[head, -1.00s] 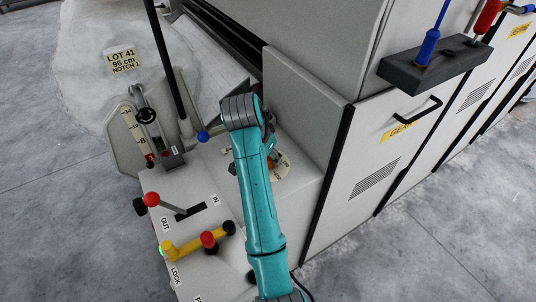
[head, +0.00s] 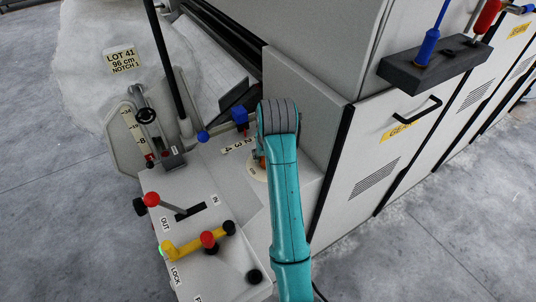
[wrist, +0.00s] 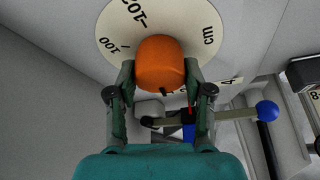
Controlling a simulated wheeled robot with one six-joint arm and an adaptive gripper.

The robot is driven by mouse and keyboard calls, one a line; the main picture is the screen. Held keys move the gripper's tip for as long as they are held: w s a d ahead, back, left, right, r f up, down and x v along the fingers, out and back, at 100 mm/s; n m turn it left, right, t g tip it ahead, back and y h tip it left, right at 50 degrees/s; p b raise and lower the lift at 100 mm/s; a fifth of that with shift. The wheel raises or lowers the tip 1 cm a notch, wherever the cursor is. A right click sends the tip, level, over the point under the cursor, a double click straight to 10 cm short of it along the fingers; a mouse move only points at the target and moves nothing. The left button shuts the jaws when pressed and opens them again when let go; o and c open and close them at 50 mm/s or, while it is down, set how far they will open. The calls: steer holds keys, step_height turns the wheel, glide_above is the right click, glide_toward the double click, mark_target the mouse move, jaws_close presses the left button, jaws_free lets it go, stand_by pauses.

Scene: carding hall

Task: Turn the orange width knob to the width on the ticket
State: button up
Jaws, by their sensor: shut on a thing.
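The orange width knob (wrist: 160,62) sits on a round cream dial (wrist: 116,28) in the wrist view. The dial shows "100" at left and "cm" at right; other figures are cut off or hidden. A small dark mark shows at the knob's lower edge; I cannot read a figure against it. My gripper (wrist: 160,75) is shut on the knob, one finger on each side. In the head view my arm hides most of the knob, with a sliver of orange (head: 261,160) above the dial (head: 256,174). The ticket (head: 123,60) reads "LOT 41, 96 cm, NOTCH 1".
A blue-ended lever (wrist: 266,110) lies close beside my gripper, by a numbered strip (head: 238,146). A red-ball lever (head: 152,199) and a yellow lock handle (head: 190,243) stand on the panel nearer the front. The machine's cabinet wall (head: 303,90) rises close on the right.

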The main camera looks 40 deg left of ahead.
steer(key=shift+n, duration=0.7)
steer(key=shift+f+g, duration=0.1)
steer(key=shift+g, duration=0.2)
steer(key=o, duration=1.2)
steer(key=shift+c, duration=0.2)
